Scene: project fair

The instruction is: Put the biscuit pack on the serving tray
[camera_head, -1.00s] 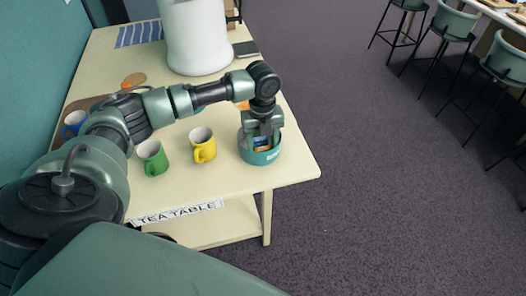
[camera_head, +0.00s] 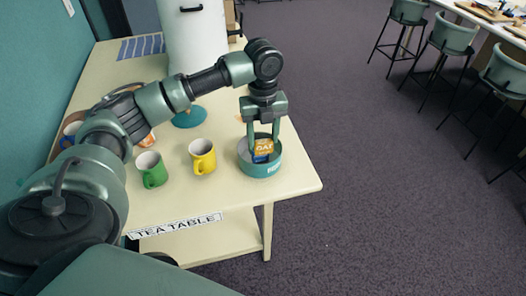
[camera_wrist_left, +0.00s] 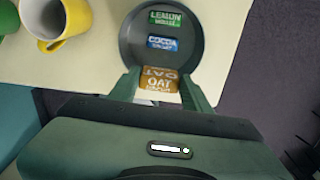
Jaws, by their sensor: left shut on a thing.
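An orange-brown biscuit pack marked OAT (camera_head: 264,146) is gripped between the fingers of my left gripper (camera_head: 263,140). It is at the mouth of a round teal tin (camera_head: 262,170) near the table's right corner. The wrist view shows the OAT pack (camera_wrist_left: 159,82) between the fingertips, with a green pack (camera_wrist_left: 165,18) and a blue cocoa pack (camera_wrist_left: 163,43) inside the tin. A brown board or tray (camera_head: 56,148) shows partly at the table's left, mostly hidden by my left arm. My right gripper is out of view.
A green mug (camera_head: 151,170) and a yellow mug (camera_head: 202,157) stand left of the tin. A big white urn (camera_head: 195,40) stands behind my arm. Stools stand far right.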

